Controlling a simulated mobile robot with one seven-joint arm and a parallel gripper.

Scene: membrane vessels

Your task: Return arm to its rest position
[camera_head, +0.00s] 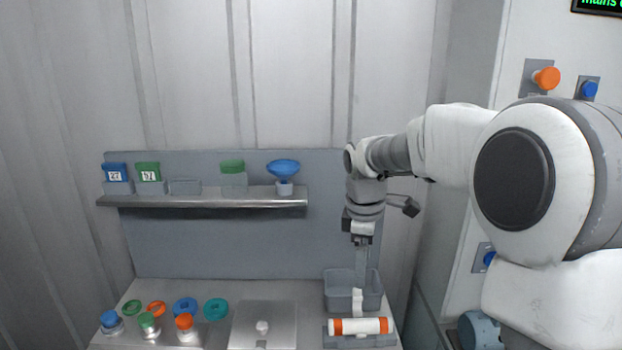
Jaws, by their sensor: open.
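My arm reaches in from the right, with its wrist bent down over the right end of the workbench. My gripper (361,262) points straight down above the grey bin (372,300). Its jaws are open, though the fingertips are small and hard to make out. A white cylinder with orange ends (361,326) lies sideways in a grey cradle (343,342) just in front of the bin. A white upright piece (357,301) shows between the gripper and the cylinder; I cannot tell whether the gripper touches it.
A shelf (220,202) at the back holds blue and green labelled boxes and a blue funnel (284,168). Several coloured rings and capped bottles (184,326) stand at the bench's left, beside a metal plate with a knob (262,327). Orange (546,77) and blue knobs (589,89) jut from the right wall.

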